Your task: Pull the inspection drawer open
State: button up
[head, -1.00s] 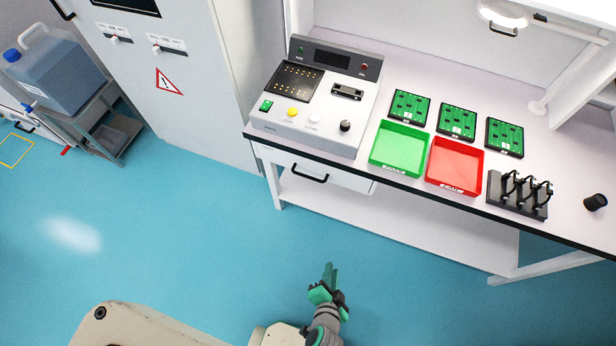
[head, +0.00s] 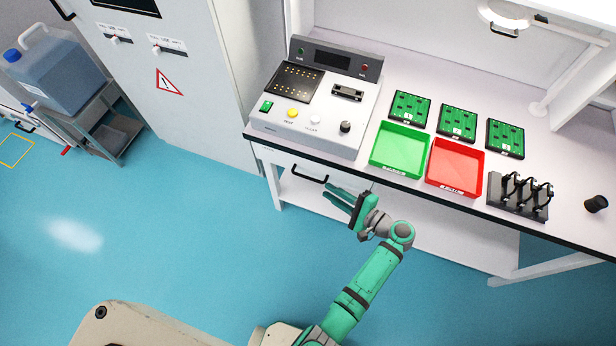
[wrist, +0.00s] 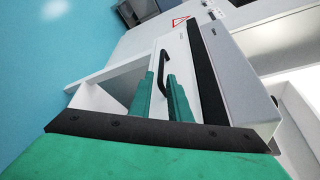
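The white inspection drawer (head: 275,158) sits under the left end of the bench, below the tester, and looks shut. Its black bar handle (head: 310,178) is on the front face. My gripper (head: 329,191) is open and empty, just in front and to the right of the handle in the head view. In the wrist view the drawer front (wrist: 178,55) and the handle (wrist: 163,62) lie ahead, and the handle appears between my two green fingers (wrist: 161,78). The fingers look short of the handle; I see no contact.
The tester (head: 320,95) stands on the bench above the drawer. A green tray (head: 398,150) and a red tray (head: 455,167) sit near the bench's black front edge. A tall white cabinet (head: 190,100) stands at left. The blue floor before the bench is open.

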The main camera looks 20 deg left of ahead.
aim_at(311, 180)
jog(key=x, duration=1)
jog(key=shift+w+a+r, duration=0.1)
jog(key=shift+a, duration=0.35)
grip_shut()
